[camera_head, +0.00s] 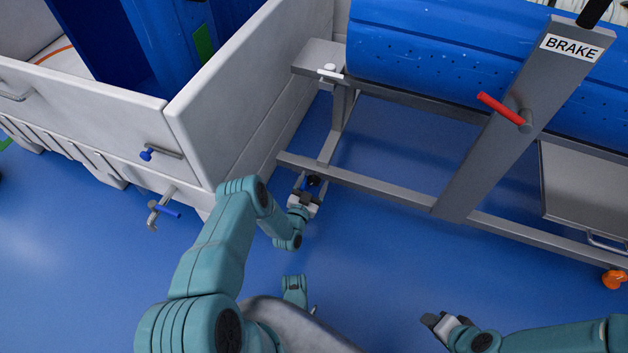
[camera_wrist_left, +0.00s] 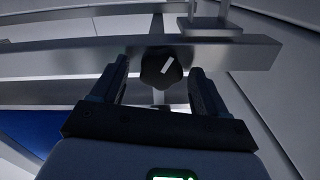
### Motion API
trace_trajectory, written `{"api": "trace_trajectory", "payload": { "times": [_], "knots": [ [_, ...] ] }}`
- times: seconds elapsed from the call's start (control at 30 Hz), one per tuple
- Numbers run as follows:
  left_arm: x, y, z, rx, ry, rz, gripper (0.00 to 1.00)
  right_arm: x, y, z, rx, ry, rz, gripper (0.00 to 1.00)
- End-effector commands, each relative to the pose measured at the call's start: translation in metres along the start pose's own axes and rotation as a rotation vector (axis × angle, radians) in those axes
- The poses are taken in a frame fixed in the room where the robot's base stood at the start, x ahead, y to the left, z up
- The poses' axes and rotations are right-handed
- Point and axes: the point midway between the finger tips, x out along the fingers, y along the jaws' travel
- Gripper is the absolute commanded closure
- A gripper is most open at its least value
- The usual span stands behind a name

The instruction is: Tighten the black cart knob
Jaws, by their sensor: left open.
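The black cart knob (camera_wrist_left: 161,68) has a lobed rim and a white line on its face. It sits on the front of the grey cart's lower rail (camera_wrist_left: 225,55). In the head view the knob (camera_head: 313,181) is small and partly behind my left gripper (camera_head: 312,186). In the left wrist view my left gripper (camera_wrist_left: 155,88) is open, with one finger on each side of the knob; I cannot tell whether they touch it. My right gripper (camera_head: 441,322) is low in the head view, away from the cart; its fingers are too unclear to judge.
A white tub (camera_head: 190,130) with a blue-handled tap (camera_head: 160,210) stands left of the cart. The cart carries a blue drum (camera_head: 430,50), a BRAKE post (camera_head: 490,140) with a red lever (camera_head: 500,108), and an orange caster (camera_head: 613,279). Blue floor (camera_head: 370,250) is clear in front.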

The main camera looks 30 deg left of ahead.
Motion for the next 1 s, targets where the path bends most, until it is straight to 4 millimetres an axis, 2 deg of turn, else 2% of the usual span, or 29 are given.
{"api": "trace_trajectory", "payload": {
  "times": [0.27,0.3,0.47,0.77,1.0],
  "knots": [
    [-0.0016,0.0000,0.0001,0.000,-0.001,0.000,0.26,0.0000,0.0000,0.0001,0.000,0.000,0.000,0.57],
    [-0.0016,0.0000,0.0001,0.000,0.000,0.000,0.29,0.0000,0.0000,0.0001,0.000,0.000,0.000,0.57],
    [-0.0012,0.0000,0.0000,0.000,0.000,0.000,0.81,0.0000,0.0000,0.0001,0.000,0.000,0.000,0.57],
    [0.0005,0.0000,-0.0002,0.024,0.001,0.000,0.82,-0.0004,-0.0001,0.0001,0.000,0.000,0.000,0.57],
    [0.0015,0.0007,-0.0005,0.141,0.001,0.000,0.82,-0.0017,-0.0006,0.0007,0.001,-0.003,0.000,0.57]
  ]
}}
